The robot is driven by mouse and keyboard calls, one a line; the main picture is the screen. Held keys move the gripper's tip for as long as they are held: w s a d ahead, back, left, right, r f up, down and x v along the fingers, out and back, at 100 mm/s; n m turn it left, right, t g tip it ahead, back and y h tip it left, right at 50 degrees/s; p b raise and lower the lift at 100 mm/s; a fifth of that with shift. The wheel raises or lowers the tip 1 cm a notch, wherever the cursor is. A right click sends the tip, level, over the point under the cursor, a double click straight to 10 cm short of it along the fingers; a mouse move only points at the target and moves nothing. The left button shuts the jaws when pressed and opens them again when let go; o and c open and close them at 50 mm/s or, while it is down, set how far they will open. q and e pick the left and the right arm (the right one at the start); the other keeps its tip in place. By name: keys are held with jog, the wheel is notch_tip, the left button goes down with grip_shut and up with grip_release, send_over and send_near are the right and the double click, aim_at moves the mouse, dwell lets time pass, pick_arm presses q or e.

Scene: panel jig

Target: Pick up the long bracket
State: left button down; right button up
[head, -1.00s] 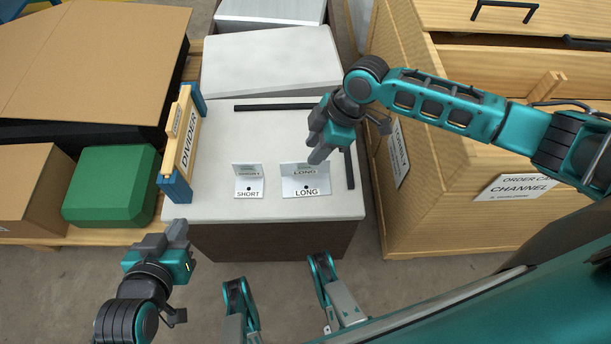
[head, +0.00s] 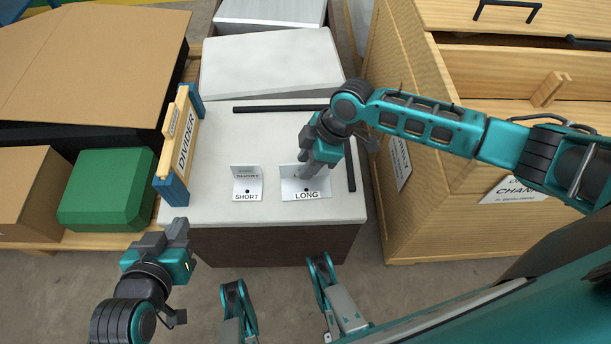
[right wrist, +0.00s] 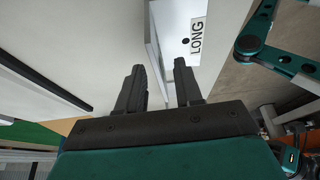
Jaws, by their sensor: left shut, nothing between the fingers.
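The long bracket (head: 292,188) is a pale L-shaped piece labelled LONG on the worktable (head: 225,213), near its front edge. My right gripper (head: 309,172) is down at its upright plate and covers part of it in the head view. In the right wrist view, the fingers of my right gripper (right wrist: 160,74) are apart, with the upright plate of the long bracket (right wrist: 154,45) reaching between them and gaps visible beside it. My left gripper (head: 180,232) is shut and empty, in front of the table's left corner.
The short bracket (head: 246,185) stands just left of the long one. The divider (head: 183,145) stands at the table's left edge. Dark strips lie along the back (head: 275,108) and right side (head: 350,165). A wooden cabinet (head: 430,225) is close on the right.

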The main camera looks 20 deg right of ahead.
dwell(0.3)
jog(key=shift+f, duration=0.1)
grip_shut()
dwell(1.2)
